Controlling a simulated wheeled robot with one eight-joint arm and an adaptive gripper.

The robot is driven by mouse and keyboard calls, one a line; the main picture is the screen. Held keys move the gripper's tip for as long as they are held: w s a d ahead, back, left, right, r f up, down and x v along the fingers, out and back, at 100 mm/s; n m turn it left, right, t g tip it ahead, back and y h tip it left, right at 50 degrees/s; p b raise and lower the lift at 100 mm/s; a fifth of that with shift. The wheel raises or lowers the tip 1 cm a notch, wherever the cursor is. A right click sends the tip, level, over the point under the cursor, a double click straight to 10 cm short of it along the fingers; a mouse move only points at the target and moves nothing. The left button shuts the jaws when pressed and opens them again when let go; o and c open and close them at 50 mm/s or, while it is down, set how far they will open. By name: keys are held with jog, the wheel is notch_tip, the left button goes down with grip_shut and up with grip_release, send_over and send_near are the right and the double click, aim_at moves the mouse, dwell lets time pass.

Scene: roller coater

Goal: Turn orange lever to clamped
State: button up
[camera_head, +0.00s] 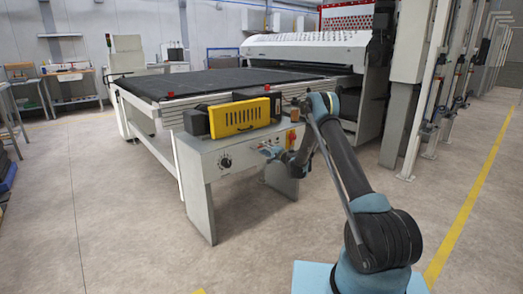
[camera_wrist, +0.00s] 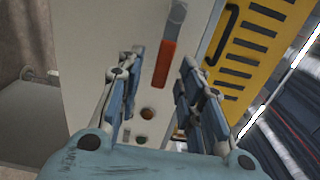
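The orange lever (camera_wrist: 165,63) shows in the wrist view as an orange-red bar, slightly slanted, below a grey piece (camera_wrist: 177,16) on the pale machine panel (camera_wrist: 92,50). My gripper (camera_wrist: 160,72) is open, with one blue finger on each side of the lever's lower end in the picture. I see no finger clearly touching it, and the depth gap cannot be told. In the head view, my gripper (camera_head: 268,152) is by the front of the machine's control panel (camera_head: 205,166). I cannot make out the lever there.
A yellow slotted cover (camera_head: 240,117) sits on top of the panel, and it also shows in the wrist view (camera_wrist: 258,45). A dial (camera_head: 226,162) is left of my gripper. A dark conveyor bed (camera_head: 215,82) lies behind. The floor in front is clear.

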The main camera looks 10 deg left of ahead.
aim_at(261, 147)
jog(key=shift+x, duration=1.55)
grip_shut()
